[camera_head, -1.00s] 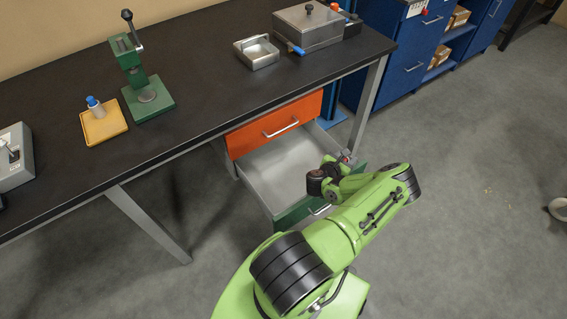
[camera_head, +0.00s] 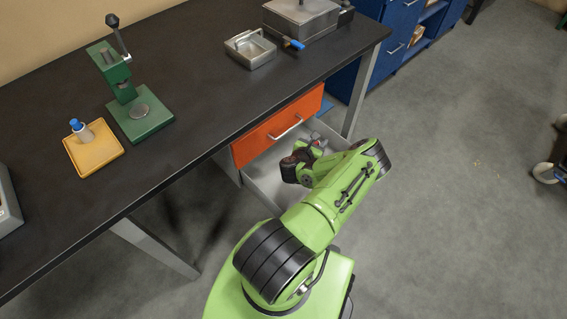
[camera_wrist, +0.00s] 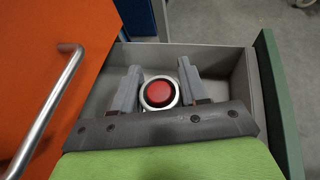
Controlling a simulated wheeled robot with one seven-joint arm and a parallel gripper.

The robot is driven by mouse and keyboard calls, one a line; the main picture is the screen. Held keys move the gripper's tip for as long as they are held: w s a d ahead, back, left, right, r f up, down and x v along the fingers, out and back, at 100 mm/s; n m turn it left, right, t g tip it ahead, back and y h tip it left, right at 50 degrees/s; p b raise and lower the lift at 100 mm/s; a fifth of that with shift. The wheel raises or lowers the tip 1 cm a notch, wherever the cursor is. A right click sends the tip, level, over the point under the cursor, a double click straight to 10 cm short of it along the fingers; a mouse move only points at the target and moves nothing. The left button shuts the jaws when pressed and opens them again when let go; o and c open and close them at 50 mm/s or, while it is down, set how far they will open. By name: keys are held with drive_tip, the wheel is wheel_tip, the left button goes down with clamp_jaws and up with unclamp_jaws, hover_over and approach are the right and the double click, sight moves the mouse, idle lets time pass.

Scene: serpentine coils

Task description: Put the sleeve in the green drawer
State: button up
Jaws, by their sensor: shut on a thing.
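My gripper (camera_wrist: 159,70) is shut on the sleeve (camera_wrist: 159,94), a round piece with a silver rim and a red face, held between the two grey fingers. In the wrist view they are over the open green drawer, whose green front (camera_wrist: 277,100) is at the right and whose grey inside shows around the fingers. I cannot tell how high the sleeve is above the drawer floor. In the head view the drawer's grey inside (camera_head: 262,182) shows beside my arm. My arm hides most of the drawer and its green front there, and the sleeve is not clear.
A shut orange drawer (camera_head: 275,125) with a bar handle is right above the green one. The black bench top (camera_head: 190,90) carries a green press (camera_head: 140,115), a yellow tray (camera_head: 95,155) with a blue-topped piece, and a metal tray (camera_head: 250,52). Open floor lies at the right.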

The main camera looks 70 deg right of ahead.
drive_tip(key=f+b, duration=0.3)
drive_tip(key=f, duration=0.2)
drive_tip(key=f+b, duration=0.3)
drive_tip(key=f, duration=0.2)
drive_tip(key=f+b, duration=0.3)
drive_tip(key=f, duration=0.2)
drive_tip(key=shift+s+f, duration=0.3)
drive_tip(key=shift+f, duration=0.1)
drive_tip(key=shift+f, duration=0.15)
drive_tip(key=o, duration=1.3)
